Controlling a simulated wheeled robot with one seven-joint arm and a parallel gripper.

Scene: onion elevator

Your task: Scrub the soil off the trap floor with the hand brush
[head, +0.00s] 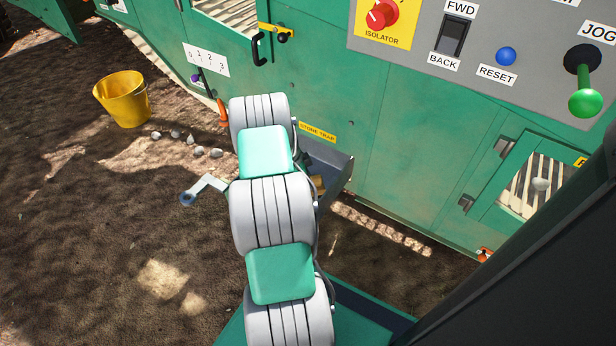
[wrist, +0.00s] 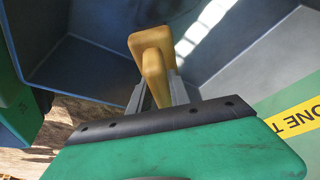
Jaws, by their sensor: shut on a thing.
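The hand brush (wrist: 152,48) shows in the wrist view as a yellow-tan handle. My gripper (wrist: 158,92) is shut on it, one grey finger on each side. The brush's bristles are hidden. The stone trap (wrist: 85,65) is a grey-blue metal box around and beyond the brush, with a sunlit stripe on its inner surface. I cannot make out soil on its floor or whether the bristles touch it. In the head view, the trap (head: 338,174) stands out from the green machine, partly behind my arm. A small yellow-tan part of the brush (head: 319,184) shows there; my gripper is hidden.
A green plate with a dark bolted strip (wrist: 160,125) crosses the wrist view and hides the finger bases. A grey crank-like lever (head: 207,187) is left of my arm. Several stones (head: 190,139) and a yellow bucket (head: 123,99) are on the ground. The control panel (head: 480,75) is upper right.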

